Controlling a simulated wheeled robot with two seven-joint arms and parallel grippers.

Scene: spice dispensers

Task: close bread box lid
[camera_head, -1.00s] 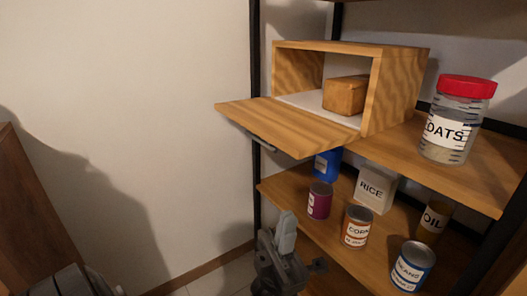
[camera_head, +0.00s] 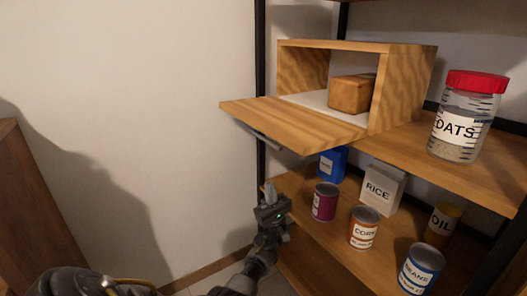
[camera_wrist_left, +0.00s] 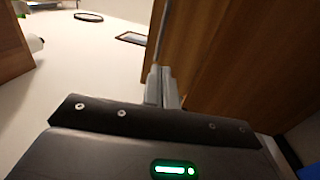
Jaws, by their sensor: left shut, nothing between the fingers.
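The wooden bread box (camera_head: 400,92) stands on the upper shelf with its front open. Its lid (camera_head: 290,122) is folded down and sticks out past the shelf edge, roughly level, with a dark handle (camera_head: 264,137) at its front. A loaf of bread (camera_head: 352,94) lies inside on a white floor. My left gripper (camera_head: 270,188) is shut and empty, pointing up, below the lid's front and apart from it. In the left wrist view, the shut fingers (camera_wrist_left: 162,85) point towards a brown wooden surface (camera_wrist_left: 235,60), which looks like the lid's underside. My right gripper is not in view.
An oats jar (camera_head: 465,115) with a red lid stands right of the box. The lower shelf holds a rice box (camera_head: 379,189), a blue container (camera_head: 332,163) and several cans, including a purple can (camera_head: 325,202) close to my left gripper.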

